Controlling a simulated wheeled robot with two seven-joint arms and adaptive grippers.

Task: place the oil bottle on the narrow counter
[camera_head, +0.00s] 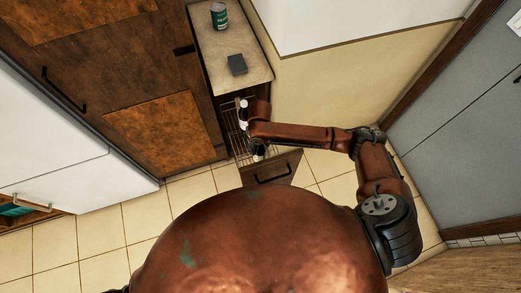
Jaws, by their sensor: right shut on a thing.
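The narrow counter (224,53) is a pale top at the upper middle, beside the brown cabinet. My right arm reaches in from the right, over the open pull-out drawer (281,166) below the counter. My right gripper (258,151) is small and dark at the drawer's wire basket, just behind its front panel. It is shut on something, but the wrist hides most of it. I cannot make out the oil bottle clearly; the held thing may be it. My left gripper is out of view.
A green can (219,16) and a dark box (237,65) stand on the counter, with bare top in front of and between them. A white appliance (60,140) is at the left, a grey door (460,120) at the right. Tiled floor lies below.

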